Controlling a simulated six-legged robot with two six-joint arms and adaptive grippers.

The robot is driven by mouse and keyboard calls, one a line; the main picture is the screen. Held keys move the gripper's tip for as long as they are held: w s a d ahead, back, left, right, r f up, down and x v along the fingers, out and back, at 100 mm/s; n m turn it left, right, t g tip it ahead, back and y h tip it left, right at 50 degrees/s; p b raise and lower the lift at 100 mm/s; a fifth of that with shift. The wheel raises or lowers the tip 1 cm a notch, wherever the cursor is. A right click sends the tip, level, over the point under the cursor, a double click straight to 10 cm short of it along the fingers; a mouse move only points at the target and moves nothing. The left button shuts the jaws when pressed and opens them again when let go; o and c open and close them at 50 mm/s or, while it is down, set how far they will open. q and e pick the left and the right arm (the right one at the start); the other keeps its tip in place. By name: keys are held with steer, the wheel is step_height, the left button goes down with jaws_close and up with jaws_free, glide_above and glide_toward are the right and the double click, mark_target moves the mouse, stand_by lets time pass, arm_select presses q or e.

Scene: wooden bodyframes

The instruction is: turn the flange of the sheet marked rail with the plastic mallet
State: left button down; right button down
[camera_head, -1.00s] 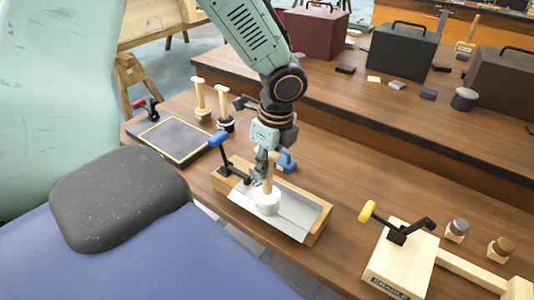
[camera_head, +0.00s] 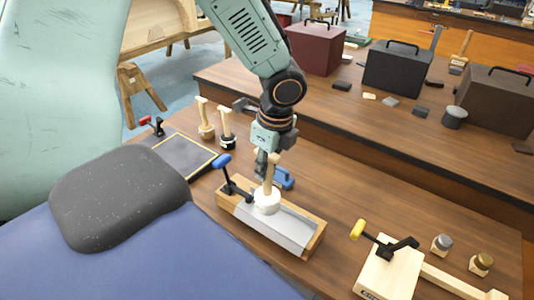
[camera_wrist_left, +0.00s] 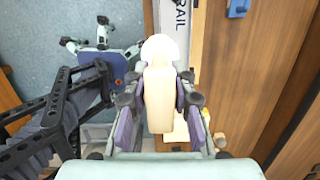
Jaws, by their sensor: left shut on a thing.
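My left gripper (camera_head: 265,174) is shut on the handle of the plastic mallet (camera_head: 267,202), which hangs upright with its white head down. In the left wrist view the mallet (camera_wrist_left: 160,48) stands between the two fingers, its handle toward me. The head is over the sheet (camera_head: 285,230), a pale metal strip in a wooden holder (camera_head: 314,246). I cannot tell whether the head touches it. Lettering reading RAIL shows on the sheet (camera_wrist_left: 178,16) in the left wrist view. A blue-handled clamp (camera_head: 229,178) is at the holder's left end. My right gripper is out of view.
A second wooden holder (camera_head: 380,278) with a yellow-handled clamp stands at the right. Two small round-topped pieces are behind it. A dark plate (camera_head: 180,155) and two upright mallets (camera_head: 205,118) are at the left. Cases stand on the raised back bench.

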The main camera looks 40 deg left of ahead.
arm_select(q)
steer(key=shift+w+a+f, duration=0.1)
stand_by(0.3)
steer(key=s+d+r+p, duration=0.1)
steer(key=s+d+r, duration=0.1)
steer(key=s+d, duration=0.4)
steer(key=shift+s, duration=0.5)
steer(key=shift+a, duration=0.15)
